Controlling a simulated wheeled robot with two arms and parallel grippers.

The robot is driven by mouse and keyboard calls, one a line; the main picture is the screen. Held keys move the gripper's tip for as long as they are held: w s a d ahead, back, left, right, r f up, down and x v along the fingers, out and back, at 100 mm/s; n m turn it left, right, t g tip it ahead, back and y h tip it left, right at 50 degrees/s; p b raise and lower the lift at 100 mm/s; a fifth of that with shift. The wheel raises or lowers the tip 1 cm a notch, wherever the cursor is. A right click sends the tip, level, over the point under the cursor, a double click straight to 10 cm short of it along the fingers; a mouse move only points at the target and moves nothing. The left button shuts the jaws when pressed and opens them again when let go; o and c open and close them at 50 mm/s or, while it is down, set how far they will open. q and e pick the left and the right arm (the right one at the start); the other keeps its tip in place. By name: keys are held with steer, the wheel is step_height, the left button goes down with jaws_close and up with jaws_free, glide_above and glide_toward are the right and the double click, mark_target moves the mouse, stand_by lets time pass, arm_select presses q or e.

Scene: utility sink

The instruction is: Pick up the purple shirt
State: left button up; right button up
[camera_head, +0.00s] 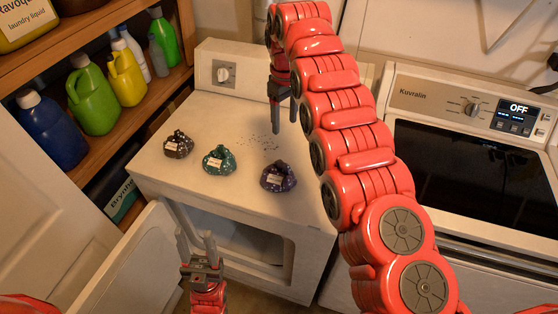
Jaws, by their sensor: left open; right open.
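The purple shirt (278,177) is a small dark purple bundle with a pale label, lying on top of the white machine (230,115) near its front edge, rightmost of three bundles. My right gripper (284,116) hangs open and empty above the machine top, behind the purple shirt and apart from it. My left gripper (196,246) is open and empty, fingers pointing up, low in front of the machine near its open door.
A teal bundle (219,160) and a dark brown bundle (178,144) lie left of the purple shirt. The machine's door (125,262) hangs open at the front. Shelves with bottles (93,97) stand left; an oven (470,170) stands right. My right arm crosses the view.

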steer(key=b, duration=0.5)
glide_above(284, 163)
step_height(284, 163, down, 6)
steer(key=r, duration=0.1)
steer(key=f+p, duration=0.1)
steer(key=f, duration=0.5)
steer(key=shift+s+f+p, duration=0.2)
steer(key=shift+f+p, duration=0.05)
steer(key=shift+p, duration=0.15)
steer(key=shift+w+f+p, duration=0.15)
steer(key=shift+f+p, duration=0.2)
steer(key=shift+p, duration=0.05)
step_height(284, 163, down, 4)
steer(key=shift+f+p, duration=0.25)
steer(key=shift+p, duration=0.8)
steer(key=shift+w+f, duration=0.1)
steer(key=shift+f, duration=0.05)
jaws_close()
